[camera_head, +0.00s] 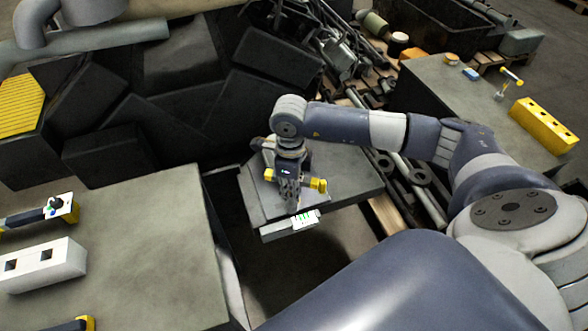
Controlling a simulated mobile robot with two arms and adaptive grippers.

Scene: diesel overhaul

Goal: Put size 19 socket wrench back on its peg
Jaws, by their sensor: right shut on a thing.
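My right gripper (291,196) is shut above a small grey platform (345,178) in the middle of the head view. A bar with yellow ends (319,184) sticks out on both sides of the fingers; it looks like the handle of the socket wrench. Its size mark cannot be read, and its lower part is hidden by the fingers or too small to make out. A white label with green marks (305,219) is at the platform's front edge, just below the gripper. I cannot make out the wrench's peg. My left gripper is not in view.
On the right bench (440,88) are another T-handled tool (505,84) and a yellow block with holes (543,125). The left bench (150,240) holds a white block with square holes (45,265) and dark-and-yellow tools. Dark angular blocks and metal scrap lie behind.

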